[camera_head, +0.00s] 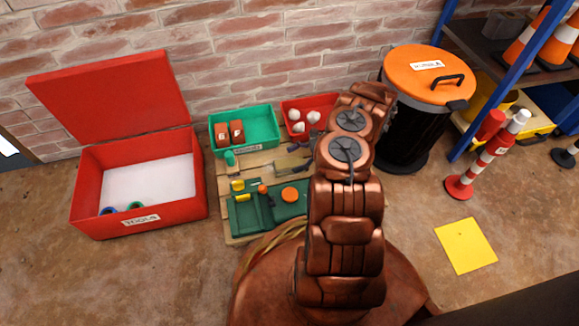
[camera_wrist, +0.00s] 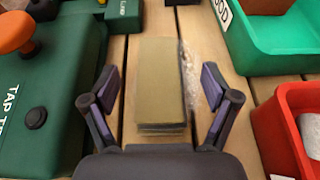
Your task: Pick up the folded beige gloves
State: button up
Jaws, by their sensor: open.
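In the wrist view, a flat, rectangular khaki-beige bundle (camera_wrist: 160,80) lies on the wooden slats. It looks like the folded gloves, with layered edges at its near end. A strip of clear crinkled wrap shows along its right side. My gripper (camera_wrist: 158,84) is open, with one finger on each side of the bundle and gaps to both sides. I cannot tell its height over the bundle.
A green case (camera_wrist: 50,90) with an orange knob (camera_wrist: 15,32) lies left of the bundle. A green bin (camera_wrist: 262,50) and a red bin (camera_wrist: 285,140) stand close on the right. In the head view, an open red box (camera_head: 140,215) stands left and an orange-lidded barrel (camera_head: 405,130) right.

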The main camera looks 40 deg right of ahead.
aim_at(285, 162)
jog(key=b+x, duration=0.1)
jog(key=x, duration=0.2)
jog(key=shift+w+a+f, duration=0.1)
jog(key=shift+a+f, duration=0.05)
jog(key=shift+a, duration=0.1)
jog(key=c, duration=1.3)
